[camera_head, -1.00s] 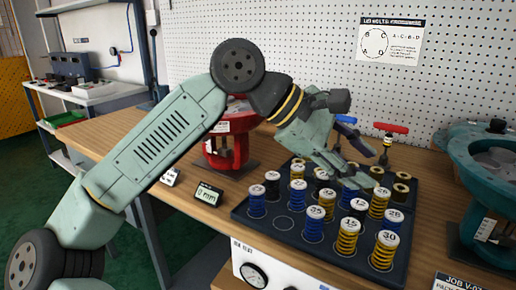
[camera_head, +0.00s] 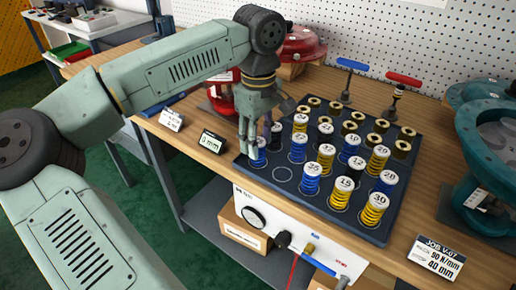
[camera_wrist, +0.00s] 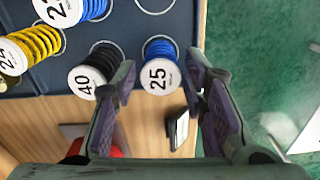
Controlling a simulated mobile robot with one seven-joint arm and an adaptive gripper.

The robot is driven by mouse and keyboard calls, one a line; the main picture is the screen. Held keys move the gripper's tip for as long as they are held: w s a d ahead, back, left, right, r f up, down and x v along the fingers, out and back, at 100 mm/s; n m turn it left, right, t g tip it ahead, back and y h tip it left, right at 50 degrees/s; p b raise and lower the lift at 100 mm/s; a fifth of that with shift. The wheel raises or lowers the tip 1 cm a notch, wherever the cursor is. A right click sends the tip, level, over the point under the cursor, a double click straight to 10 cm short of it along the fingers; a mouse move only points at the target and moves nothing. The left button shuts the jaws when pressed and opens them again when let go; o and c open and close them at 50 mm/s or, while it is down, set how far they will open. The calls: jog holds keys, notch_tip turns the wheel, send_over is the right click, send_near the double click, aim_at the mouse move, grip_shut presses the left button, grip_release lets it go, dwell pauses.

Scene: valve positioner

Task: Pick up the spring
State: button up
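A dark blue tray (camera_head: 283,174) on the wooden bench holds several coil springs, blue, yellow and black, with numbered white tops. My gripper (camera_head: 249,148) points down at the tray's left corner, over a blue spring (camera_head: 258,158) that its fingers partly cover. In the wrist view this blue spring (camera_wrist: 162,48) has the number 25 on its top and shows between the spread fingers of my gripper (camera_wrist: 161,75). The fingers are open, with a gap on each side of the spring. A black spring marked 40 (camera_wrist: 92,73) stands just left of the left finger.
Black-and-gold collars (camera_head: 374,139) stand in the tray's back rows. A red valve body (camera_head: 222,100) is behind my gripper, a teal one (camera_head: 480,170) at right. A small "mm" display (camera_head: 212,141) is left of the tray. T-handled tools (camera_head: 398,90) stand behind it.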

jog(key=shift+f, duration=1.65)
grip_shut()
